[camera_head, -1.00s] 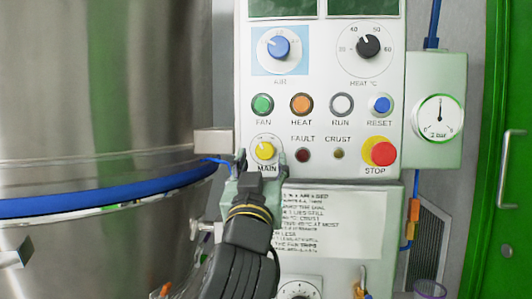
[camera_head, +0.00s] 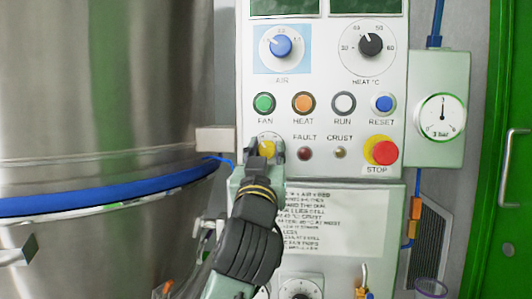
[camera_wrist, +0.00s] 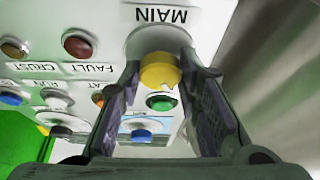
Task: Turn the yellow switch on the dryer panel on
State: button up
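The yellow switch (camera_head: 266,148) is a round knob labelled MAIN on the white dryer panel (camera_head: 325,75). My gripper (camera_head: 267,151) is right in front of it and hides its lower part and its label in the head view. In the wrist view the yellow switch (camera_wrist: 159,71) sits between the far ends of my two open fingers (camera_wrist: 162,88). A gap shows beside the knob on each side, though whether a fingertip touches it is hard to tell. The pointer mark on the knob is not clear.
The green FAN button (camera_head: 264,103) and orange HEAT button (camera_head: 303,103) are just above. The red STOP button (camera_head: 381,150) is to the right. A steel vessel (camera_head: 100,90) with a blue band fills the left. A grey block (camera_head: 214,139) juts beside the panel.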

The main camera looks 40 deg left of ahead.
jog(key=c, duration=0.5)
jog(key=shift+c, duration=0.2)
jog(key=shift+m+h, duration=0.3)
jog(key=shift+m, duration=0.1)
jog(key=m+h, duration=0.2)
jog(key=m, duration=0.2)
jog(key=m+t+h, duration=0.1)
jog(key=m+h, duration=0.1)
jog(key=m, duration=0.1)
jog(key=shift+s+a+m+t, duration=0.1)
jog(key=shift+a+m+t, duration=0.05)
jog(key=shift+m+t, duration=0.2)
jog(key=m+h, duration=0.1)
jog(key=m, duration=0.3)
jog(key=m+g+h+p, duration=0.1)
jog(key=m+h, duration=0.1)
jog(key=m, duration=0.1)
jog(key=shift+m, duration=0.35)
jog(key=shift+m+h, duration=0.3)
jog(key=o, duration=1.1)
jog(key=shift+o, duration=0.2)
